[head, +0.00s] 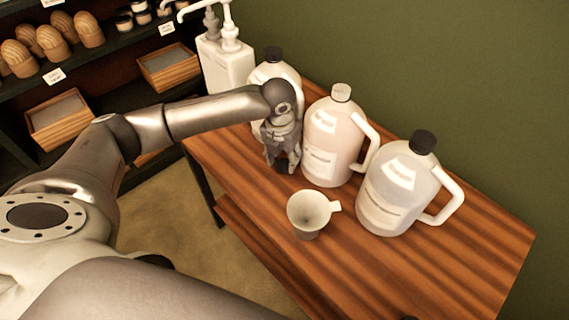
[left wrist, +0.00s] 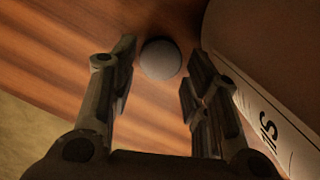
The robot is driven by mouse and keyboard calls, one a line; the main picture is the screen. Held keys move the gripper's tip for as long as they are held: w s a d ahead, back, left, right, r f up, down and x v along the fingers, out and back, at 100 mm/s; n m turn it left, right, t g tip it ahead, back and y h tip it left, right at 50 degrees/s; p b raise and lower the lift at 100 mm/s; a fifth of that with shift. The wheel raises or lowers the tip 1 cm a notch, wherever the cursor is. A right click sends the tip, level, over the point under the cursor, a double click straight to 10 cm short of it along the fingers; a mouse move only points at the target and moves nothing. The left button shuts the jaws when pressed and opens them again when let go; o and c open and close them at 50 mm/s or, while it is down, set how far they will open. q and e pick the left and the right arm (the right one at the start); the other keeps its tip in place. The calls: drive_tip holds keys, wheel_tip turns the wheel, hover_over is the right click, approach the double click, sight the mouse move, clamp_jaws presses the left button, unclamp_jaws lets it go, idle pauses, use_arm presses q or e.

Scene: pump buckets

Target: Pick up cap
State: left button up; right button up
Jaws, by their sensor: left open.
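A small round grey-white cap (left wrist: 160,59) lies on the wooden table in the left wrist view. My left gripper (left wrist: 158,80) is open, pointing down, with the cap between and slightly beyond its two fingertips. The fingers do not visibly touch it. In the head view my left gripper (head: 283,165) is low over the table, just left of the middle jug. I cannot make out the cap in the head view; the gripper probably hides it.
The middle jug (head: 325,140) stands close to the gripper. A black-capped jug (head: 398,190) is on the right, another (head: 272,72) behind my arm. A white funnel-like cup (head: 308,212) stands in front. A pump bottle (head: 228,65) is behind. The table's right front (head: 430,275) is clear.

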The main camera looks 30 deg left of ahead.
sight(284, 166)
use_arm(q)
drive_tip(key=shift+w+f, duration=0.2)
drive_tip(key=shift+f, duration=1)
drive_tip(key=c, duration=0.3)
drive_tip(key=shift+r, duration=0.1)
